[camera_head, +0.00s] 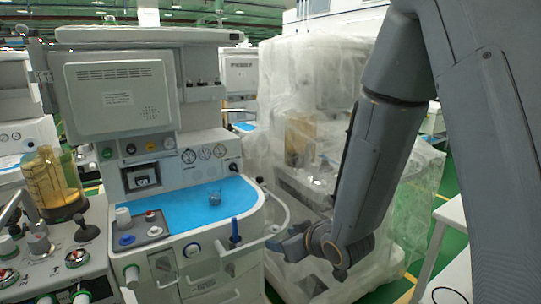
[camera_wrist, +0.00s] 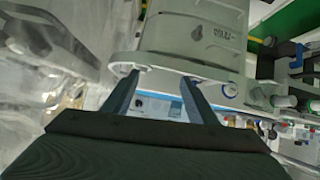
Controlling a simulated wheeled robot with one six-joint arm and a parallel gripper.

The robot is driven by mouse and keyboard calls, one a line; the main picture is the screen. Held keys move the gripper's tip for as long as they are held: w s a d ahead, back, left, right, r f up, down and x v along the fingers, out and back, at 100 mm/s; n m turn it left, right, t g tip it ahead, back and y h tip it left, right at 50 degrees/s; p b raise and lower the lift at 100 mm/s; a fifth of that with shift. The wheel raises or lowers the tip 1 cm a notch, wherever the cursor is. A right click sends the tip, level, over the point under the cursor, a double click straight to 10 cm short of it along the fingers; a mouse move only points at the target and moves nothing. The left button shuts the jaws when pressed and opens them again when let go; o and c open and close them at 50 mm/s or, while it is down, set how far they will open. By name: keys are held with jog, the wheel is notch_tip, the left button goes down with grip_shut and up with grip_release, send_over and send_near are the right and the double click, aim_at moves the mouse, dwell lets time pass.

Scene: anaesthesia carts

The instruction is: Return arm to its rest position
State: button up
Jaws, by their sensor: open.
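My arm comes down from the upper right in the head view, and its wrist bends toward the left. My gripper (camera_head: 275,242) is at the front right of the middle anaesthesia cart (camera_head: 120,90), beside its curved white rail (camera_head: 283,212). In the wrist view, the two fingers of my gripper (camera_wrist: 160,76) stand apart with nothing held between them. The pale body of a cart (camera_wrist: 195,30) lies beyond the fingertips. Whether the fingertips touch the cart or its rail cannot be told.
A blue mat (camera_head: 185,207) with a small clear cup (camera_head: 215,197) covers the cart's worktop. A blue handle (camera_head: 235,232) stands near its front edge. A plastic-wrapped machine (camera_head: 305,120) is behind my arm. A white table (camera_head: 455,215) is at right, with green floor between.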

jog(key=s+d+m+g+h, duration=0.45)
jog(key=s+d, duration=0.35)
jog(key=d, duration=0.4)
jog(key=s+d+r+m+g, duration=0.1)
jog(key=s+g, duration=0.1)
jog(key=s, duration=0.5)
jog(key=s+d+r+m+g+h, duration=0.1)
jog(key=s+d+g, duration=0.1)
jog(key=s, duration=0.5)
jog(key=shift+d+r+m+g+p, duration=0.35)
jog(key=shift+g+p, duration=0.1)
jog(key=shift+g, duration=0.1)
